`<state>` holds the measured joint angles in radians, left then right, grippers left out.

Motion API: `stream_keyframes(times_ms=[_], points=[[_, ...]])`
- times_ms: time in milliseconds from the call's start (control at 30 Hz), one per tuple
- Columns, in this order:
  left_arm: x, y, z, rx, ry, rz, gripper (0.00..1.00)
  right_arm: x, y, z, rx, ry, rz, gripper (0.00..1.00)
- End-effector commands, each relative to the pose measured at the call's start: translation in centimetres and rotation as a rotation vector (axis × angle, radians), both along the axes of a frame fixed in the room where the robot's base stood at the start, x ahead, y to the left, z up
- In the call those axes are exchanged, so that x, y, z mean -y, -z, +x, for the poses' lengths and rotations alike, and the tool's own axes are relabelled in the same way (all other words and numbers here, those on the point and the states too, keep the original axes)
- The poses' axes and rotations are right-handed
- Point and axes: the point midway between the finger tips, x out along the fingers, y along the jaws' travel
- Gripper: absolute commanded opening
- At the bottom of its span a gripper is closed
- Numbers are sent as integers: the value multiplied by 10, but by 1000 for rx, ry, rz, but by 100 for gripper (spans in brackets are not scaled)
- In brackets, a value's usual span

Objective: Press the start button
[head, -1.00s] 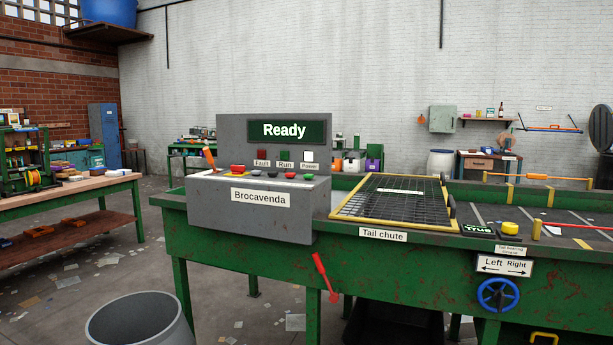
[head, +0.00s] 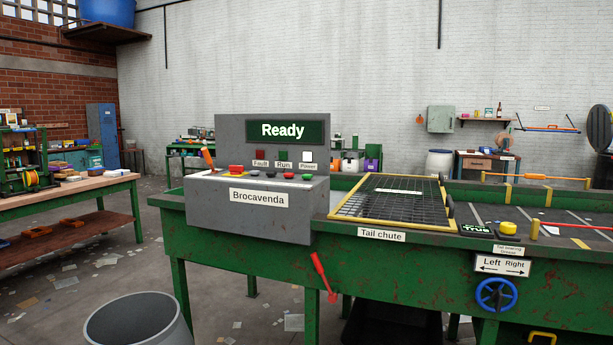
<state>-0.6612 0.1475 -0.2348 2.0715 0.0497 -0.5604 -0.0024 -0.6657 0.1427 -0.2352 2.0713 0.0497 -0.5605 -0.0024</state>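The grey control console (head: 262,216), labelled "Brocavenda", stands at the left end of the green sorting table. Its sloped top carries a row of controls: a large red button (head: 236,169), small dark and red buttons, and a green button (head: 306,176) at the right end. None of the buttons has a readable start label. The display (head: 285,131) above reads "Ready". Below it are Fault, Run and Power lamps; the Power lamp (head: 308,156) is white and bright, while the red and green ones look dark. Neither of my grippers is in view.
An orange-handled lever (head: 208,157) stands at the console's left edge. A red lever (head: 323,276) hangs on the table front. A grey bin (head: 138,322) stands on the floor in front. The yellow-framed tail chute grate (head: 380,225) lies right of the console.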

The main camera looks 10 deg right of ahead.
Motion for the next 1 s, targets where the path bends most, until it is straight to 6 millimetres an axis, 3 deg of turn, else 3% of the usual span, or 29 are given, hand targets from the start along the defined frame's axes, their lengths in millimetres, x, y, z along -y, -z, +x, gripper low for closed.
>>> stream_keyframes(times_ms=[200, 1000], points=[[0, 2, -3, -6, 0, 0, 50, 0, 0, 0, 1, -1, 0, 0], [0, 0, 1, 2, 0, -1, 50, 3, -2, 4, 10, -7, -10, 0]])
